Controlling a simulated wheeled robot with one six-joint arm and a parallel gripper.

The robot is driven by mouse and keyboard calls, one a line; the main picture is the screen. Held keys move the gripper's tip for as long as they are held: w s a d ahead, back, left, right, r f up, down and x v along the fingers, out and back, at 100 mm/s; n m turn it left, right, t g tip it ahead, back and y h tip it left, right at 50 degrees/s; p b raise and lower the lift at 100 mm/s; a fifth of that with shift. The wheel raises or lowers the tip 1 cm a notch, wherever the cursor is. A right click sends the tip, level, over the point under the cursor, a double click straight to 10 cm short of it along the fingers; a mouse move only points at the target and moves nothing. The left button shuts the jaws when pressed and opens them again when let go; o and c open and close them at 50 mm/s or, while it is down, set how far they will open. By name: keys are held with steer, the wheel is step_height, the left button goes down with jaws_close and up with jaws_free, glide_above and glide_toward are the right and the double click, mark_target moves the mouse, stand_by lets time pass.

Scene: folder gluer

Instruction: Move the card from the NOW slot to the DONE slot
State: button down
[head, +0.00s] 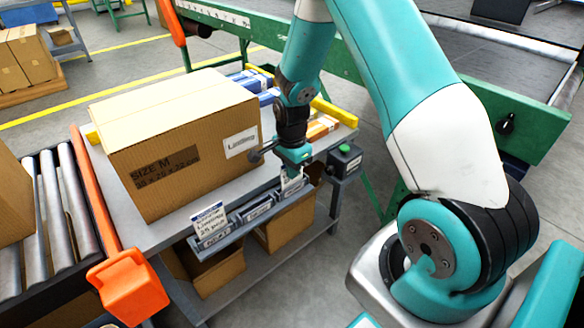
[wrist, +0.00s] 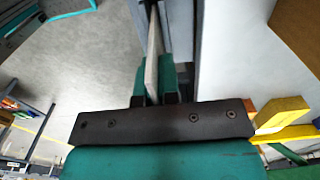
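A grey rack (head: 238,232) with a row of labelled slots runs along the table's front edge. My gripper (head: 293,172) is over the rack's right-end slot, pointing down. It is shut on a white card (head: 291,183), which is low at that slot; whether its lower edge is inside is unclear. In the wrist view the card (wrist: 153,50) shows edge-on between my teal fingers (wrist: 155,88). Another white card (head: 210,219) with writing stands in the left-end slot. The middle slot (head: 258,209) shows no card. The slot labels are too small to read surely.
A large cardboard box (head: 180,140) stands on the grey table (head: 158,238) just behind the rack. A dark box with a green button (head: 344,158) is close right of my gripper. An orange guard (head: 122,285) and roller conveyor (head: 58,215) are at left.

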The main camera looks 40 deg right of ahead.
steer(key=c, duration=1.3)
jaws_free()
steer(key=shift+o, duration=0.2)
steer(key=shift+r, duration=0.1)
step_height(320, 180, up, 17)
steer(key=p, duration=0.3)
steer(key=shift+r, duration=0.15)
